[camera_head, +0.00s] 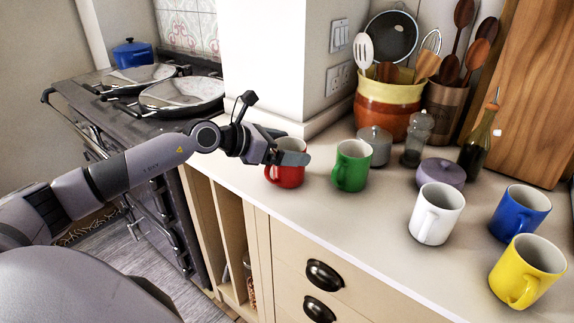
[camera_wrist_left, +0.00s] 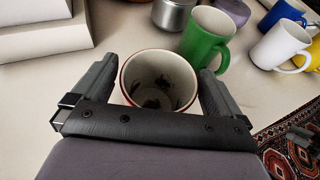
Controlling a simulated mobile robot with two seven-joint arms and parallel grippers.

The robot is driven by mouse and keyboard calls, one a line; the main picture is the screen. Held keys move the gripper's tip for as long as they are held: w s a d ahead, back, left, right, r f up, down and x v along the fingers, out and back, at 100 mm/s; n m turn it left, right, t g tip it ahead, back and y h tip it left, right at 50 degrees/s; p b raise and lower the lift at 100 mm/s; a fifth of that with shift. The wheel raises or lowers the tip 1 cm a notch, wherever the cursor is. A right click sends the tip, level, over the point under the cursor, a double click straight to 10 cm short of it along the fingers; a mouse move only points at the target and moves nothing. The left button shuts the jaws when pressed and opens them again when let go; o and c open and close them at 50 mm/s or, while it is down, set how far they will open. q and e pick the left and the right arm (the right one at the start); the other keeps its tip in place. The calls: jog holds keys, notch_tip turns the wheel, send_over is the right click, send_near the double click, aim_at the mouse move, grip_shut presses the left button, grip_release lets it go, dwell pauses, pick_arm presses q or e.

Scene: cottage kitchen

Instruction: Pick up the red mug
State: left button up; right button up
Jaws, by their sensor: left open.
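The red mug (camera_head: 286,175) stands upright on the counter in the head view, partly hidden behind my left gripper (camera_head: 288,152). In the left wrist view the mug's red rim and white inside (camera_wrist_left: 158,82) show between the two fingers of my open left gripper (camera_wrist_left: 155,92). One finger is on each side of the mug. The right finger is very close to it; I cannot tell whether it touches.
A green mug (camera_head: 351,166) stands just right of the red mug, close to the right finger. White (camera_head: 436,214), blue (camera_head: 519,213) and yellow (camera_head: 527,272) mugs stand farther right. Behind are a lidded grey pot (camera_head: 374,146) and a utensil crock (camera_head: 386,105). A wall corner (camera_head: 264,65) rises behind the gripper.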

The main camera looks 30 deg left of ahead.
pick_arm(q)
jog(key=shift+c, duration=0.3)
jog(key=c, duration=1.4)
jog(key=shift+r, duration=0.1)
